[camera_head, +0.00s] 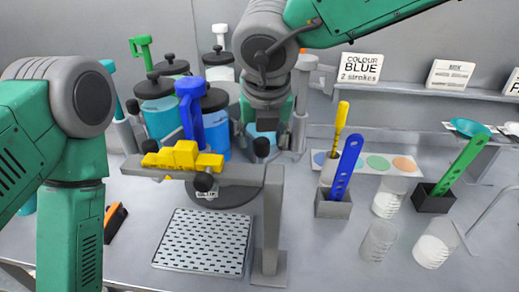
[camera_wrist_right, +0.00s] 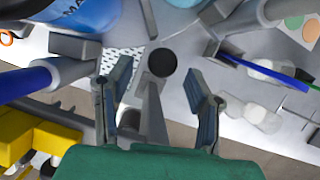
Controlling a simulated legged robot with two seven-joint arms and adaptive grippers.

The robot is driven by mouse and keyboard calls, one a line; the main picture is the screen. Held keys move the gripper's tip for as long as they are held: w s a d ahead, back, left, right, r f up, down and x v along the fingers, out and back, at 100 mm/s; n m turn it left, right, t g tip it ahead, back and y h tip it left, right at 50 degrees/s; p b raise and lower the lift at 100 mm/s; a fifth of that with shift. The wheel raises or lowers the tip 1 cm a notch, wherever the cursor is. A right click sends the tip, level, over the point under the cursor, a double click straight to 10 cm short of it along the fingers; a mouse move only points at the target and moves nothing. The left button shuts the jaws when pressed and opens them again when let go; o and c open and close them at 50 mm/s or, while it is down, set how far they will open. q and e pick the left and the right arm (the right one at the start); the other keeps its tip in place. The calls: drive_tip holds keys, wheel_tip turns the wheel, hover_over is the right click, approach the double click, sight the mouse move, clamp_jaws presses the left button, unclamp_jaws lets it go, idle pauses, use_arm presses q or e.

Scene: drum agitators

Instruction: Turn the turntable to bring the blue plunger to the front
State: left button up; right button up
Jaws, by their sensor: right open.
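The blue plunger (camera_head: 190,108) stands upright above the front of the jar group, behind the yellow blocks; its blue shaft (camera_wrist_right: 28,82) shows at the left of the right wrist view. The turntable (camera_head: 222,197) is a dark disc under the jars, mostly hidden by them and a grey bar. My right gripper (camera_head: 272,142) is to the right of the plunger, pointing down, open and empty. In the right wrist view its fingers (camera_wrist_right: 160,103) stand apart on either side of a black knob (camera_wrist_right: 162,62) on a grey rod, without visible contact. My left gripper is out of view.
A grey post and bar (camera_head: 273,215) with yellow blocks (camera_head: 183,157) stand in front of the jars. A perforated plate (camera_head: 203,240) lies in front. Blue (camera_head: 345,168) and green (camera_head: 462,163) paddles in holders and clear beakers (camera_head: 379,241) stand at right.

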drive_tip(key=v, duration=0.4)
drive_tip(key=shift+a+r, duration=0.1)
drive_tip(key=shift+r, duration=0.15)
